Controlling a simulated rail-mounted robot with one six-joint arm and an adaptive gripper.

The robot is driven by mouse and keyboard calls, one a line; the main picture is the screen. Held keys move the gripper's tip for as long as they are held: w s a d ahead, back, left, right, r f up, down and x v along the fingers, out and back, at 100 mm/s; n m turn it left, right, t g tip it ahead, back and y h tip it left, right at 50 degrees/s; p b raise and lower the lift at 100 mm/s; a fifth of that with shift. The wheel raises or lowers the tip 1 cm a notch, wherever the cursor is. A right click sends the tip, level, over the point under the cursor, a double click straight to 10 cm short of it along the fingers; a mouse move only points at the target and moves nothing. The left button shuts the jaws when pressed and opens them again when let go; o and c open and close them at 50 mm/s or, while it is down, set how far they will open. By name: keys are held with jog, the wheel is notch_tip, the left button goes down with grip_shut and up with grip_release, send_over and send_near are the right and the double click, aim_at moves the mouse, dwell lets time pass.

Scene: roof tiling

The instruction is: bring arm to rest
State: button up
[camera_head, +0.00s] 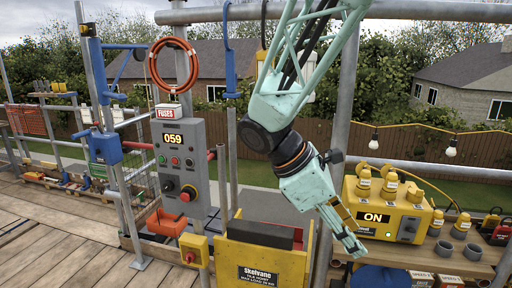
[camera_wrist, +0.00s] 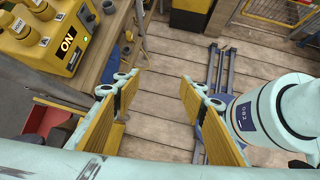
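My arm comes down from the top of the head view, mint green with dark joints. My gripper (camera_head: 344,226) hangs at its end, tilted down and to the right, in front of the yellow power box. In the wrist view my gripper (camera_wrist: 158,105) shows two yellow-padded fingers spread wide apart. Only wooden deck boards (camera_wrist: 165,75) show between them, and nothing is held.
A yellow power box (camera_head: 380,213) marked ON sits on a wooden bench (camera_head: 440,262) at right. Scaffold poles (camera_head: 347,90) stand close behind the arm.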

jog(key=s+r+m+t+y, duration=0.2)
jog(key=s+m, duration=0.6)
jog(key=s, duration=0.4)
jog(key=s+a+r+m+t+y+p, duration=0.1)
jog(key=s+r+m+y, duration=0.4)
jog(key=s, duration=0.7)
jog(key=shift+s+r+m+t+y, duration=0.35)
jog(key=shift+r+m+t, duration=0.25)
jog(key=shift+r+m, duration=0.85)
jog(key=shift+f+m, duration=0.25)
